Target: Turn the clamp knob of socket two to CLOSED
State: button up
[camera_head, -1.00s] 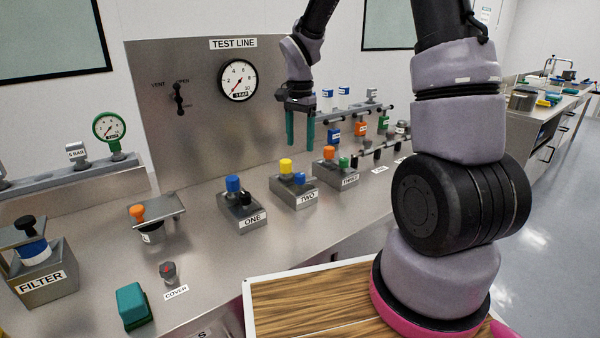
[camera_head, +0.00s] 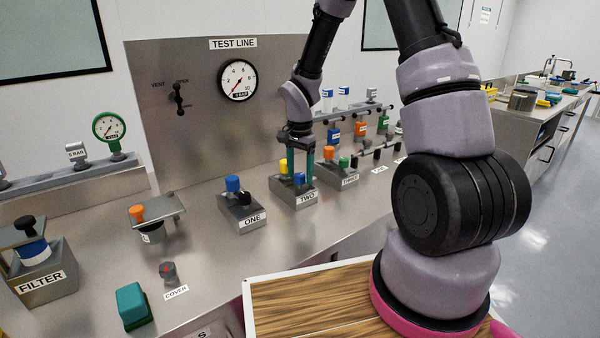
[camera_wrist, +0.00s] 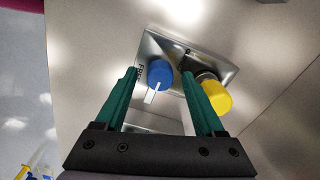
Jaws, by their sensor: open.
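The socket labelled TWO is a grey metal block (camera_head: 300,193) on the bench, between the sockets ONE and THREE. It carries a yellow cylinder (camera_head: 284,166) and a blue knob (camera_head: 299,178). In the wrist view the blue knob (camera_wrist: 160,72) has a white pointer (camera_wrist: 152,95), and the yellow cylinder (camera_wrist: 216,95) lies to its right. My gripper (camera_head: 299,183) points down over socket TWO. Its green fingers (camera_wrist: 160,78) are open, one on each side of the blue knob, with gaps visible. I cannot tell how far the fingertips reach down beside it.
Socket ONE (camera_head: 240,212) with a blue cylinder stands left. Socket THREE (camera_head: 340,176), with orange and green parts, stands close on the right. The TEST LINE panel (camera_head: 205,115) rises behind. Bare bench lies in front of the sockets.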

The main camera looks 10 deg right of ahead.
grip_shut()
jog(key=shift+n, duration=0.3)
jog(key=n, duration=0.3)
jog(key=shift+n, duration=0.3)
jog(key=n, duration=1.3)
jog(key=shift+n, duration=0.3)
